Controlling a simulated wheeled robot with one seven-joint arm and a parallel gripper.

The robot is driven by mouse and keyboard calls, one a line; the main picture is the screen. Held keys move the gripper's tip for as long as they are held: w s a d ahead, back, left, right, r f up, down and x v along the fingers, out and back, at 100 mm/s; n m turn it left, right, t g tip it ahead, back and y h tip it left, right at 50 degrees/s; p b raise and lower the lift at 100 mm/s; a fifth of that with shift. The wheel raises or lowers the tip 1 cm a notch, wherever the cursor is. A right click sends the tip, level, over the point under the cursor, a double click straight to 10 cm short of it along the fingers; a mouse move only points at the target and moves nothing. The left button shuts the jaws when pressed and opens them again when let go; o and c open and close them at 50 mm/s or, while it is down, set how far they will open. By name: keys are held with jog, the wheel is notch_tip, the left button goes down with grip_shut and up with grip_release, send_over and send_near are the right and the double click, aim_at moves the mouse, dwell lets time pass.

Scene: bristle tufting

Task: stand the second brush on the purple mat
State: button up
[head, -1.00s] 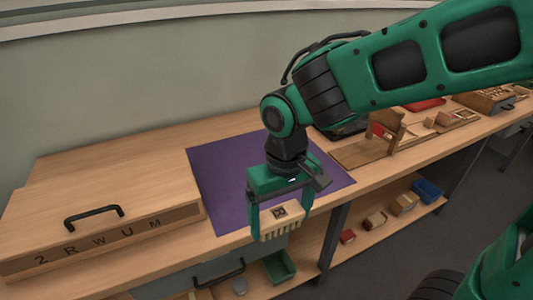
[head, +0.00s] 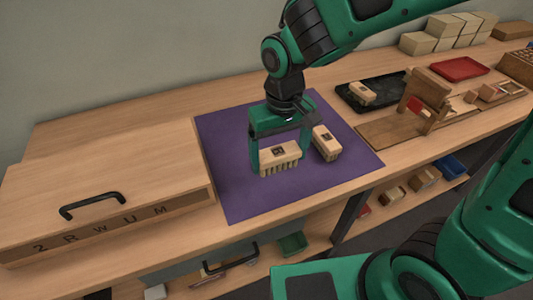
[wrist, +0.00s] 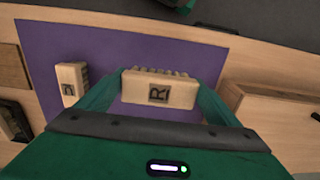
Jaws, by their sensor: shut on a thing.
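My gripper (head: 280,158) is shut on a pale wooden brush (head: 281,161), one finger at each end, with its bristles pointing down. The brush is over the purple mat (head: 225,165); whether its bristles touch the mat I cannot tell. In the wrist view the held brush (wrist: 160,89) shows a dark R label. Another brush (head: 326,143) stands on the mat to the right of the held one, apart from it. It also shows in the wrist view (wrist: 71,83), with a dark label hard to read.
A wooden box (head: 110,185) with a black handle and letters along its front stands left of the mat. On the right are a black tray (head: 372,90) holding a brush, a wooden fixture (head: 428,95) and a red tray (head: 459,69). The mat's front left is bare.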

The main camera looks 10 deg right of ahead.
jog(key=w+a+f, duration=0.1)
jog(key=w, duration=0.1)
jog(key=w+f, duration=0.1)
jog(key=w, duration=0.1)
jog(key=w+a+f, duration=0.1)
jog(key=w+f, duration=0.1)
jog(key=shift+w+a+f, duration=0.1)
jog(key=shift+a, duration=0.25)
jog(key=shift+f, duration=2.05)
jog(key=o, duration=0.8)
jog(key=shift+f, duration=0.1)
jog(key=shift+w, duration=0.1)
notch_tip(320, 180, up, 12)
jog(key=shift+r, duration=0.15)
